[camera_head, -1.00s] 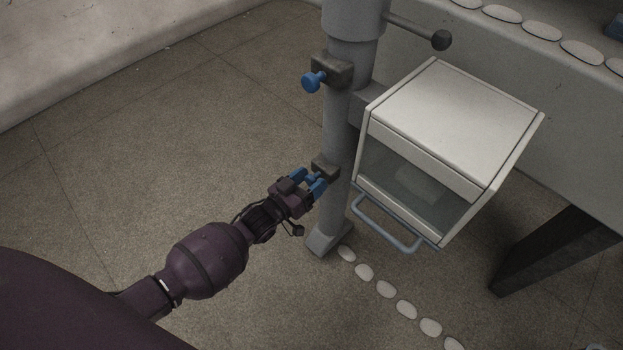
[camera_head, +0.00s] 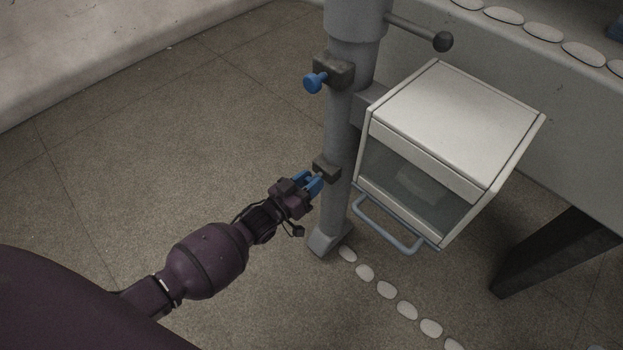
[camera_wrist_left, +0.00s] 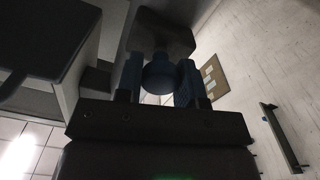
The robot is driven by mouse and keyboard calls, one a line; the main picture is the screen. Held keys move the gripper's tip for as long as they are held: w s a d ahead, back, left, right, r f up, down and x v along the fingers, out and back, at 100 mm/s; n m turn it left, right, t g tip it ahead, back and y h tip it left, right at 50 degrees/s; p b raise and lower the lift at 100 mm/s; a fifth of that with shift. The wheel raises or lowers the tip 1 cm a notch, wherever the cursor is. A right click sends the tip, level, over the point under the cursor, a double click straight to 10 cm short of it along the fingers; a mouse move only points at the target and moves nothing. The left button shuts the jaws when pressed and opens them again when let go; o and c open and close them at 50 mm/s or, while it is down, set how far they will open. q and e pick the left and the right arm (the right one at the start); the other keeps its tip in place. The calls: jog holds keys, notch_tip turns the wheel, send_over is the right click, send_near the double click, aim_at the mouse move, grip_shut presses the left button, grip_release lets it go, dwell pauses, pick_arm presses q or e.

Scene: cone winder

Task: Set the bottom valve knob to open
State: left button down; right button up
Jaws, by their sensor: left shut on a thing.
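The bottom valve is a dark block (camera_head: 326,167) low on the grey post (camera_head: 337,205). Its blue knob sits between the fingers of my left gripper (camera_head: 310,183), which is shut on it. In the left wrist view the round knob (camera_wrist_left: 159,75) shows between the two fingers, in front of the dark valve block (camera_wrist_left: 160,35). The knob is mostly hidden by the fingers in the head view, and I cannot tell its setting. The upper valve, with a blue knob (camera_head: 313,83), is higher on the same post. My right gripper is not in view.
A white box (camera_head: 455,120) with a glass front and a blue-grey handle (camera_head: 385,225) is fixed right of the post. A rod with a dark ball (camera_head: 442,41) sticks out above. White oval pads (camera_head: 386,289) lie on the floor. The floor left of the post is clear.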

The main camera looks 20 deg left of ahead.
pick_arm(q)
jog(key=v, duration=0.3)
jog(key=shift+s+a+r+p, duration=0.1)
jog(key=shift+s+r+p, duration=0.05)
jog(key=shift+p, duration=0.25)
jog(key=shift+s+f, duration=0.2)
jog(key=shift+f, duration=0.05)
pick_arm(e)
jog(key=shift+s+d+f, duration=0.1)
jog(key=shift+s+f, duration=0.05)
pick_arm(q)
jog(key=c, duration=1.1)
grip_release()
jog(key=o, duration=0.3)
jog(key=shift+o, duration=0.2)
jog(key=shift+s+r, duration=0.1)
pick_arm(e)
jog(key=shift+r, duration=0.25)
pick_arm(q)
jog(key=p+v, duration=0.2)
jog(key=v, duration=0.8)
jog(key=shift+s+a, duration=0.15)
jog(key=shift+s, duration=0.2)
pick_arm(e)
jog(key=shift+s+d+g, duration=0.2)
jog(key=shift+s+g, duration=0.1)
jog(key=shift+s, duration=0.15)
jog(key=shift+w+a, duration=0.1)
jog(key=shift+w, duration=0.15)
